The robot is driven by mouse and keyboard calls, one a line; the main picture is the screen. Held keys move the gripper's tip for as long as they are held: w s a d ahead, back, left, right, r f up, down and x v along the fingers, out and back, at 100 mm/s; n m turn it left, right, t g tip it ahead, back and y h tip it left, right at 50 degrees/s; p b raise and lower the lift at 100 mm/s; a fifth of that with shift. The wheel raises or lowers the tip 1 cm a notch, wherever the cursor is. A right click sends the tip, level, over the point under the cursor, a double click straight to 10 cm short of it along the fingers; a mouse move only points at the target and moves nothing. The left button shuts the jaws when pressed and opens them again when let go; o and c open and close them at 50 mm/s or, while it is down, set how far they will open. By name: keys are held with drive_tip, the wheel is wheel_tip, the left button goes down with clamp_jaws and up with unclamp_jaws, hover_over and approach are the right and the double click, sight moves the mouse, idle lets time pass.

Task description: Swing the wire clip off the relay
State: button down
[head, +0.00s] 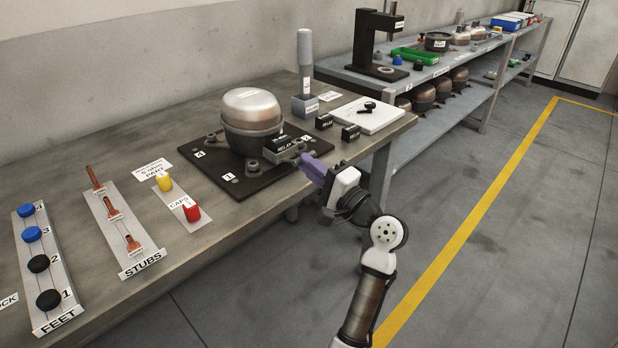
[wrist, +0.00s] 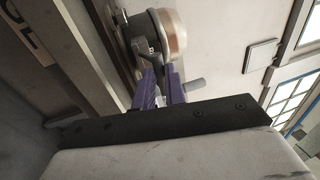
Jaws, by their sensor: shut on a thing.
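The compressor (head: 252,115), a dark pot with a pale domed lid, stands upright on a black base plate (head: 235,178). It also shows in the wrist view (wrist: 170,35). A small black box labelled as the relay (head: 279,146) is at its front right side. My gripper (head: 304,163) has its purple fingers at the relay's front right end. In the wrist view my gripper (wrist: 163,72) reaches the compressor's side, with its fingers close together. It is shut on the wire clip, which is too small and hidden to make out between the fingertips.
Two loose black boxes (head: 324,121) (head: 351,132) and a white board (head: 368,115) lie right of the compressor. A grey-handled tool (head: 305,62) stands upright behind. Racks of stubs (head: 122,225), caps (head: 182,205) and feet (head: 46,270) lie left. The floor beside the bench is clear.

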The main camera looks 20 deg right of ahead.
drive_tip(key=f+t+b, duration=0.2)
drive_tip(key=b, duration=0.2)
drive_tip(key=shift+a+y, duration=0.1)
drive_tip(key=shift+y, duration=0.3)
drive_tip(key=shift+r+b, duration=0.1)
drive_tip(key=shift+b, duration=0.35)
drive_tip(key=c, duration=1.5)
unclamp_jaws()
drive_tip(key=shift+o, duration=0.2)
